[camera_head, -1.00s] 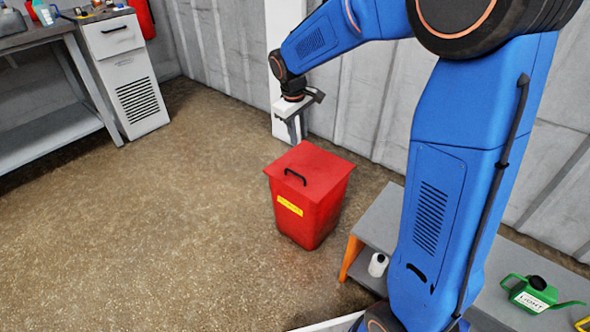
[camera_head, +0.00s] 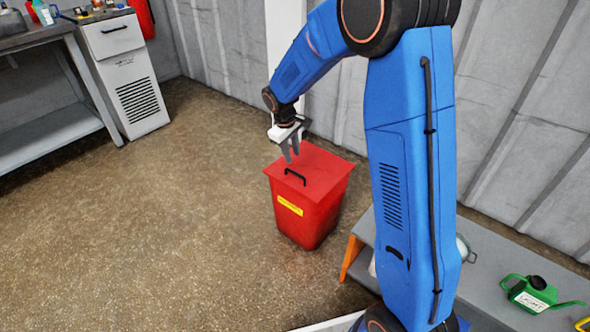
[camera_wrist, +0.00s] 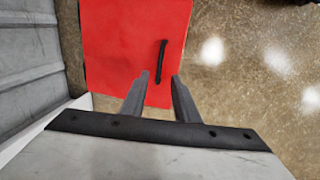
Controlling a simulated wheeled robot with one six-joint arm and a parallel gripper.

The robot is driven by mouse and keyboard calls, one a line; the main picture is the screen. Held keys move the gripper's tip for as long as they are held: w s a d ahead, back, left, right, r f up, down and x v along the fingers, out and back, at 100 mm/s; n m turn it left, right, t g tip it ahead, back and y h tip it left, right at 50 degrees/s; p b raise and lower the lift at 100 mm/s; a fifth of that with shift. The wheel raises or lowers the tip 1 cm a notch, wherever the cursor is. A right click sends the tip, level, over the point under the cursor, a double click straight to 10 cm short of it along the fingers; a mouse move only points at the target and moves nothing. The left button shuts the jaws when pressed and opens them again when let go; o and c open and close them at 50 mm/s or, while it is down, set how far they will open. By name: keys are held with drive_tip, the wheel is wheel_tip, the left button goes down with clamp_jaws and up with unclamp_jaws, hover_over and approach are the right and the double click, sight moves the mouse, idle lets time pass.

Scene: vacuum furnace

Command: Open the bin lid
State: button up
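A red bin (camera_head: 308,212) with a yellow label stands on the floor, and its flat red lid (camera_head: 318,170) is closed. A black handle (camera_head: 295,177) sits on the lid near its left front edge. In the wrist view the lid (camera_wrist: 118,45) lies below and ahead, with the handle (camera_wrist: 161,62) just beyond the fingers. My gripper (camera_head: 291,155) hangs above the lid, pointing down, behind the handle in the head view. Its two fingers (camera_wrist: 158,88) are apart with nothing between them. It appears clear of the handle.
A grey-white cabinet (camera_head: 125,75) and a workbench (camera_head: 45,135) stand at the left. A corrugated wall (camera_head: 235,50) runs behind the bin. The floor left of the bin is clear.

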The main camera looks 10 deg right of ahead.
sight(296, 173)
drive_tip(key=f, duration=0.3)
drive_tip(key=d+f, duration=0.1)
drive_tip(key=f, duration=0.2)
drive_tip(key=w+f, duration=0.1)
drive_tip(key=f, duration=0.2)
drive_tip(key=shift+d+f, duration=0.1)
drive_tip(key=shift+d, duration=0.15)
drive_tip(key=shift+c, duration=0.7)
clamp_jaws()
